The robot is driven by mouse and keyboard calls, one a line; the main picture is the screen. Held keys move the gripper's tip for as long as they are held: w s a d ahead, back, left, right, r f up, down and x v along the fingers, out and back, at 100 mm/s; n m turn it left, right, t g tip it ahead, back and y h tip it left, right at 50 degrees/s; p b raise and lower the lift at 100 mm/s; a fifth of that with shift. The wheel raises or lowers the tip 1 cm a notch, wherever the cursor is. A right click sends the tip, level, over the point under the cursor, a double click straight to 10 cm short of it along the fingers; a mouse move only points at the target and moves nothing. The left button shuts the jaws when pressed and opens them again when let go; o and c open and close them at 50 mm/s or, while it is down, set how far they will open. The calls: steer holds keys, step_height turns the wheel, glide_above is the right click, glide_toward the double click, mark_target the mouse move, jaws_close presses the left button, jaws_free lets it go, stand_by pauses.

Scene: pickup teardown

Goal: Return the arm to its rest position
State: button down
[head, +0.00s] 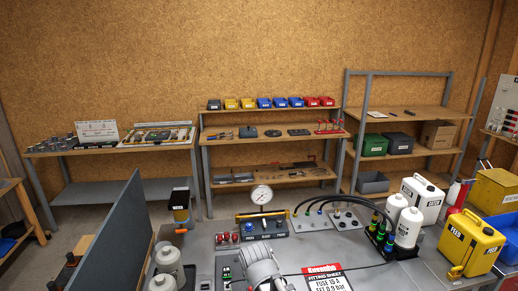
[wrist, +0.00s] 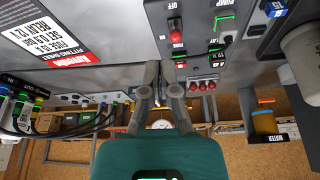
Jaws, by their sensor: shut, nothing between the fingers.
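My gripper (wrist: 160,68) shows in the wrist view, its two grey fingers reaching up from a teal body. The fingers are shut with nothing between them. They hang over the grey workbench, and I see no contact with anything. The wrist view is upside down. In the head view, a grey part of my arm (head: 262,268) rises at the bottom centre, in front of the bench (head: 205,262). My gripper cannot be made out in the head view.
A round gauge (head: 261,195) stands mid-bench. A fitting sheet (head: 326,278) lies right of my arm. White bottles (head: 408,228), hoses and a yellow jug (head: 468,243) crowd the right. A dark upright panel (head: 118,240) stands left, beside a dark-and-yellow container (head: 180,206). Shelves line the back.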

steer(key=s+d+f+g+b, duration=0.1)
steer(key=s+d+f+g, duration=0.1)
steer(key=d, duration=0.7)
steer(key=s+d+f+g+b, duration=0.1)
steer(key=s+d+f+b, duration=0.1)
steer(key=d, duration=0.7)
steer(key=shift+s+f+g, duration=0.15)
steer(key=shift+s+g, duration=0.25)
steer(key=shift+s, duration=0.45)
